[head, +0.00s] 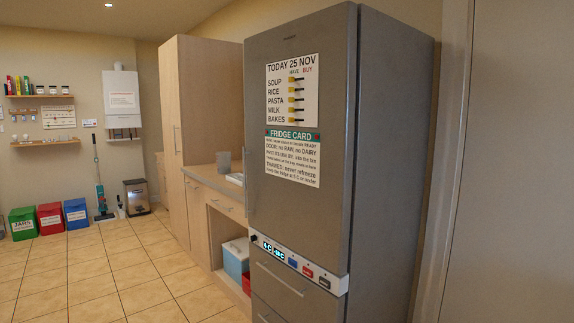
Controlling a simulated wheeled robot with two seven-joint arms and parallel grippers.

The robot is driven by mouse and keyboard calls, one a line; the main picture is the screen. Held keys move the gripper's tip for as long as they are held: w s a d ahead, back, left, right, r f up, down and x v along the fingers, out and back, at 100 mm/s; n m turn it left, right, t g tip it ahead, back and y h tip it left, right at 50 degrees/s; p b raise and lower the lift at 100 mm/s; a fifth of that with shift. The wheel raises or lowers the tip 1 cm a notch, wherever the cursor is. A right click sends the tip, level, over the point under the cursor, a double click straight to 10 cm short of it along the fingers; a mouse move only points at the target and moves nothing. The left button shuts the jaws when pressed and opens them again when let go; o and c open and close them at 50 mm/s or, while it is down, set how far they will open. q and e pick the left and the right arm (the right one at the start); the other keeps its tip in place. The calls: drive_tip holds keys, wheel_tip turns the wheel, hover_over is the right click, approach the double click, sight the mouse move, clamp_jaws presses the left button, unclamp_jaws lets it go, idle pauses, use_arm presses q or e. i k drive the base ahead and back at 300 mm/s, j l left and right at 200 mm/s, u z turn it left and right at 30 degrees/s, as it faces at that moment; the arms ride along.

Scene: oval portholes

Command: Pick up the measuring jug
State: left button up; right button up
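No object that I can clearly identify as the measuring jug is in the head view. A small grey upright vessel (223,162) stands on the counter (203,176) between the tall wooden cabinet and the fridge. It is too small to tell whether it is a jug, and I see no markings or handle. Something flat and white (235,179) lies beside it, partly hidden by the fridge. Neither of my grippers is in view.
A tall grey fridge (390,150) fills the right-centre, with a wooden cabinet (200,110) beyond. A blue-and-white cool box (235,260) sits under the counter. Coloured bins (50,218), a teal upright cleaner (99,185) and a metal bin (136,197) line the back. Tiled floor at left is clear.

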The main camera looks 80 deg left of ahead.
sight(224, 158)
drive_tip(key=u, duration=3.25)
drive_tip(key=i+j+u, duration=0.1)
drive_tip(key=i+u, duration=0.35)
drive_tip(key=i, duration=2.05)
drive_tip(key=i+z, duration=0.25)
drive_tip(key=i, duration=0.2)
drive_tip(key=i+j+z, duration=0.25)
drive_tip(key=i, duration=0.15)
drive_tip(key=i+j+z, duration=0.1)
drive_tip(key=i+z, duration=0.15)
drive_tip(key=i, duration=0.2)
